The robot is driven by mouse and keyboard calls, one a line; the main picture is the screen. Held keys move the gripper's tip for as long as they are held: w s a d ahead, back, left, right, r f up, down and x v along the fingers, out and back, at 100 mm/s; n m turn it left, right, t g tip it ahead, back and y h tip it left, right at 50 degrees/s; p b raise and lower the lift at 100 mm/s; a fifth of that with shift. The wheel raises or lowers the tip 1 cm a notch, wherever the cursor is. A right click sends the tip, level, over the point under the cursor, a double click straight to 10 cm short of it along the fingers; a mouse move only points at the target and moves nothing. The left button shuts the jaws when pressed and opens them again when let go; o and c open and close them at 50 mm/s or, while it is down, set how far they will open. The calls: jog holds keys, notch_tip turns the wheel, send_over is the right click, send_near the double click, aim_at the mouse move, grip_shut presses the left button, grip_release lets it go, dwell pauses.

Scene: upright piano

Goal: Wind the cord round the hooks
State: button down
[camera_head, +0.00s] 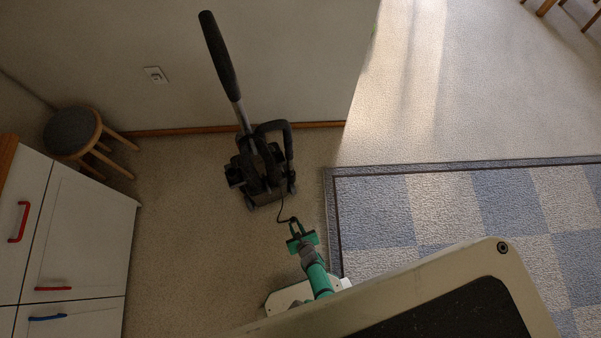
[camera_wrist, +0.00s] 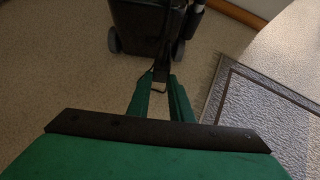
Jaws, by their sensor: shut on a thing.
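A dark upright vacuum cleaner (camera_head: 262,178) stands on the carpet near the wall, its long handle (camera_head: 222,62) leaning up to the left. Its lower body and wheels also show in the wrist view (camera_wrist: 140,28). A thin black cord (camera_head: 280,208) runs from its base to my green gripper (camera_head: 294,222). My gripper is in front of the vacuum, apart from its body. In the wrist view, the gripper's fingertips (camera_wrist: 161,82) are shut on the cord's end. I cannot make out the hooks on the dark body.
A round stool (camera_head: 72,130) stands left by the wall, and a white cabinet (camera_head: 85,225) with coloured handles is at the lower left. A checked rug (camera_head: 372,208) lies to the right. Carpet around the vacuum is clear. A wall socket (camera_head: 156,75) is behind.

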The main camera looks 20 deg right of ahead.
jog(key=a, duration=1.3)
jog(key=shift+s+a, duration=0.15)
jog(key=shift+s, duration=0.1)
dwell(0.6)
